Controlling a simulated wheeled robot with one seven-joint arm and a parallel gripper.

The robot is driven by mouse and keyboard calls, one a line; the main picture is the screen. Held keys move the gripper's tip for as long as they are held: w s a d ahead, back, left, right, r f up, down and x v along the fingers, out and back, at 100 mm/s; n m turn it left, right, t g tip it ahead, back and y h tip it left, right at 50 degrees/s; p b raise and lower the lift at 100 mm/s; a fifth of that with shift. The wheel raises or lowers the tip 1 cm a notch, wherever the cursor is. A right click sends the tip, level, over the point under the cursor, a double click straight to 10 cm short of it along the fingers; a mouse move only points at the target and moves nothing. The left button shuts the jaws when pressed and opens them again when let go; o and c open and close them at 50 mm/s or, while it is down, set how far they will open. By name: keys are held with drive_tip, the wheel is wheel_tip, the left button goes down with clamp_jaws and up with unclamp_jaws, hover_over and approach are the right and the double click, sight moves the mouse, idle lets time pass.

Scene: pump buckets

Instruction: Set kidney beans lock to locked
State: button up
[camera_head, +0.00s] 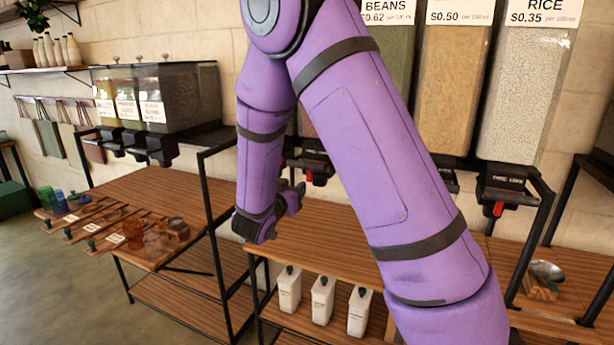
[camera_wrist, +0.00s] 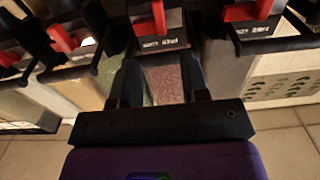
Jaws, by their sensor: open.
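A dispenser with dark reddish contents, likely the kidney beans (camera_head: 306,120), is mostly hidden behind my arm in the head view. Its label cannot be read. In the wrist view, the reddish contents (camera_wrist: 166,84) show between my fingers. The black valve front there has a white FREE/LOCK marking (camera_wrist: 160,43) and a red lever (camera_wrist: 158,16) above it in the picture. That lever also seems to show in the head view (camera_head: 309,177). My gripper (camera_wrist: 155,58) is open and empty, its fingers on either side below the marking. Contact cannot be told.
Neighbouring red levers (camera_wrist: 62,40) and (camera_wrist: 262,9) flank the middle one closely. The rice dispenser (camera_head: 523,95) stands far right. White containers (camera_head: 322,300) stand on the lower shelf. A black rack post (camera_head: 213,230) rises left of my gripper.

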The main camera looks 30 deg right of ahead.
sight(308, 174)
drive_tip(key=x, duration=0.9)
drive_tip(key=shift+w+d, duration=0.15)
drive_tip(key=shift+d, duration=0.05)
drive_tip(key=shift+c, duration=0.4)
clamp_jaws()
